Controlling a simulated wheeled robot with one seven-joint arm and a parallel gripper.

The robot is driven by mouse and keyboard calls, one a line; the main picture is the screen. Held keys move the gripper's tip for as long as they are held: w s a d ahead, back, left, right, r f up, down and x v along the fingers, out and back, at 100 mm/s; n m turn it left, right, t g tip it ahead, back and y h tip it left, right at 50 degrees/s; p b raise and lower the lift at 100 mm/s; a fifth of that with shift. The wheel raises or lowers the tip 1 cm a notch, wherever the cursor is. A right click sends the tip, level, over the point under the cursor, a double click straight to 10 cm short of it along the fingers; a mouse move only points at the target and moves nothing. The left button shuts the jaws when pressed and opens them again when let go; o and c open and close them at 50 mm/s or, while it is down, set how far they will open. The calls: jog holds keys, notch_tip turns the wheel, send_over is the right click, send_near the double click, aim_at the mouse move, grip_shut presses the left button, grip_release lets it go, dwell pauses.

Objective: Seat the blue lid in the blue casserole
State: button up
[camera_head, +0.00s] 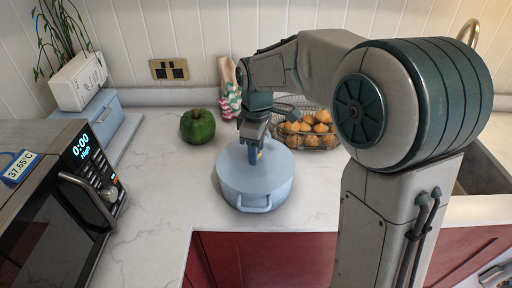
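The blue casserole (256,200) stands upright on the white counter, near its front edge, with a side handle facing me. The light blue lid (236,172) covers its top. The lid looks about level, but I cannot tell whether it is fully seated on the rim. My gripper (254,158) points down over the middle of the lid, with its fingertips at the place of the knob. The fingers hide the knob, and I cannot tell whether they are closed on it.
A green pepper-like vegetable (197,126) sits behind left of the casserole. A wire basket of orange-brown produce (310,130) stands behind right. A microwave (60,200) is at left and a sink (485,155) at far right. Counter (165,200) left of the casserole is clear.

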jog(key=shift+r, duration=0.1)
notch_tip(320, 180, up, 14)
jog(key=shift+f, duration=0.2)
dwell(0.4)
dwell(0.4)
jog(key=s+d+f+m+t, duration=0.1)
jog(key=s+d+f+m, duration=0.5)
jog(key=s, duration=0.3)
jog(key=s+d+f+m+t, duration=0.2)
jog(key=s+d+f+m, duration=0.4)
jog(key=s, duration=0.4)
jog(key=shift+d+f+m, duration=0.3)
jog(key=shift+d+m, duration=0.45)
jog(key=shift+m, duration=0.35)
jog(key=shift+s, duration=0.1)
